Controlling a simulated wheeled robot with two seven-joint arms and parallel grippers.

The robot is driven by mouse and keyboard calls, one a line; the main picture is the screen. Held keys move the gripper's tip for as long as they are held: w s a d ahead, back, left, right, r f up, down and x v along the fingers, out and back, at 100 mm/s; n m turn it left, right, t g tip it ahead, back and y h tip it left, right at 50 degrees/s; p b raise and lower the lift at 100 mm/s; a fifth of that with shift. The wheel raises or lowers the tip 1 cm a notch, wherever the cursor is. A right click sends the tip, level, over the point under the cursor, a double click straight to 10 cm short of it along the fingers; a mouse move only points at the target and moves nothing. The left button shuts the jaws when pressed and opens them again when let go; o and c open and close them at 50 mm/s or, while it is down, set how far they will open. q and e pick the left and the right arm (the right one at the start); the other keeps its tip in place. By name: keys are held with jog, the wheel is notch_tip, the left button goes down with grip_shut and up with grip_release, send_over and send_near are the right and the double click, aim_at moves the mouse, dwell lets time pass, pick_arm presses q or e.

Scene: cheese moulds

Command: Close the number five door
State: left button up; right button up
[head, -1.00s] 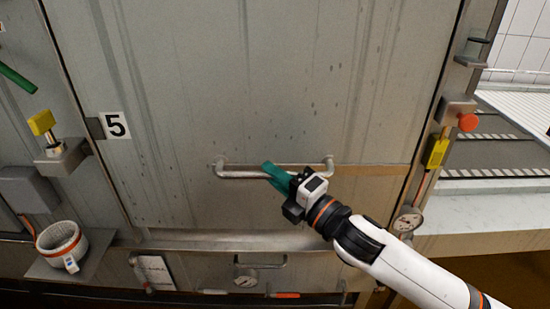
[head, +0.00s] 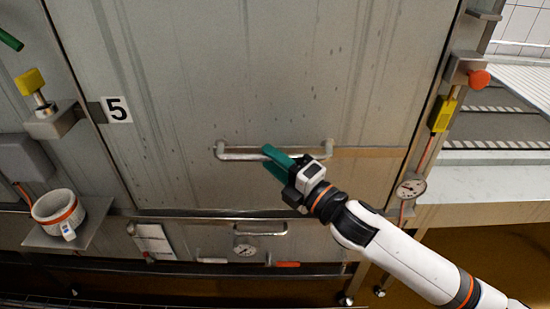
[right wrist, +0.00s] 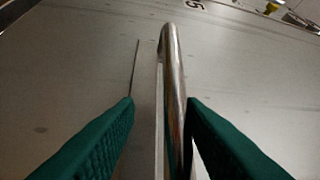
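The number five door (head: 250,80) is a large, stained metal panel. It appears roughly flush with its frame; a dark seam runs along its right side, and I cannot tell whether it is fully shut. The "5" plate (head: 116,109) is at its left edge. A horizontal bar handle (head: 232,155) crosses its lower part. My right gripper (head: 272,162) is at the middle of the handle. In the right wrist view, its green fingers (right wrist: 160,105) are apart with the handle bar (right wrist: 174,85) between them, nearer the right finger. My left gripper is not in view.
A yellow knob (head: 31,81) on a bracket and a white cup-like fitting (head: 57,209) are at the left.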

jog(key=shift+r, duration=0.15)
jog(key=shift+s+d, duration=0.2)
jog(key=shift+d, duration=0.05)
jog(key=b+v, duration=0.1)
jog(key=v, duration=1)
jog(key=shift+s+d, duration=0.1)
jog(key=shift+d, duration=0.05)
